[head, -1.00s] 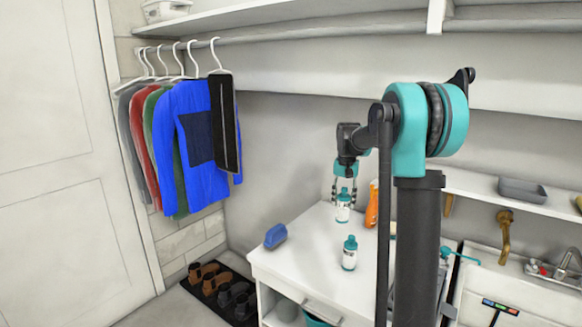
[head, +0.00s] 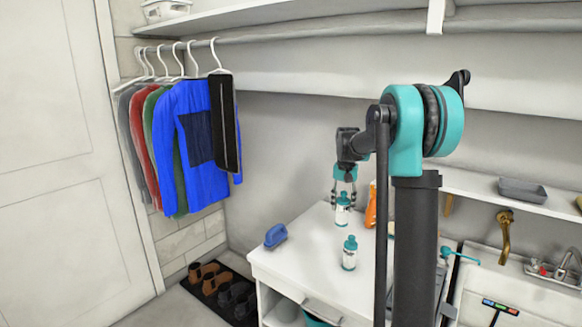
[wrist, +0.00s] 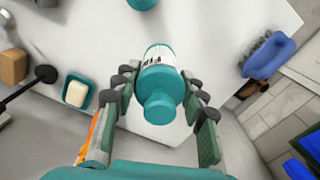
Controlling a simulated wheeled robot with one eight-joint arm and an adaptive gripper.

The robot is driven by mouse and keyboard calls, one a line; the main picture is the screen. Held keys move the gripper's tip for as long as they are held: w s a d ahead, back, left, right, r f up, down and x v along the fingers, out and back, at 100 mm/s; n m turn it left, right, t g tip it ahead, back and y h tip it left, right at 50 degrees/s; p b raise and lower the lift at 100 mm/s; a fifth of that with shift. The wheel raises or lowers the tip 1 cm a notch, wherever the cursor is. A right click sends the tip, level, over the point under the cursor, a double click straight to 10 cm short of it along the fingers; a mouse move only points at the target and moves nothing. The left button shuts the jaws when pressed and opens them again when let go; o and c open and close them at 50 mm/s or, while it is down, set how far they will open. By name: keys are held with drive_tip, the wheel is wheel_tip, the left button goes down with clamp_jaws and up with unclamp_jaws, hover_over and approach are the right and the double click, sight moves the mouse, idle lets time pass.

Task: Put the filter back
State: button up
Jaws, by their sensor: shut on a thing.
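My gripper (head: 343,197) is shut on a white bottle with a teal cap (head: 342,214), over the back part of the white counter (head: 300,262). In the wrist view the gripper (wrist: 160,84) has a finger on each side of this bottle (wrist: 161,62), whose label begins with "FI". I cannot tell whether its base touches the counter. A second, similar bottle (head: 349,255) stands upright nearer the counter's front. No other thing in view is plainly a filter.
A blue brush (head: 275,236) lies at the counter's left edge. An orange bottle (head: 371,206) stands just right of my gripper. A soap dish (wrist: 77,91) shows in the wrist view. Hanging clothes (head: 200,140) are at left, the sink (head: 510,262) at right. Bare counter lies between brush and bottles.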

sight(342, 215)
drive_tip(key=f, duration=0.4)
drive_tip(key=shift+s+f, duration=0.25)
drive_tip(key=shift+f, duration=0.15)
wheel_tip(342, 215, up, 14)
drive_tip(key=shift+f, duration=0.2)
wheel_tip(342, 215, down, 14)
drive_tip(key=shift+r, duration=0.25)
wheel_tip(342, 215, up, 14)
drive_tip(key=shift+f, duration=0.2)
wheel_tip(342, 215, down, 13)
drive_tip(key=shift+f, duration=0.2)
drive_tip(key=shift+s+a, duration=0.2)
drive_tip(key=s+a+r+n, duration=0.55)
drive_tip(key=s+r, duration=0.45)
drive_tip(key=r, duration=0.2)
drive_tip(key=f, duration=1.9)
drive_tip(key=shift+a+f, duration=0.25)
drive_tip(key=shift+f, duration=0.15)
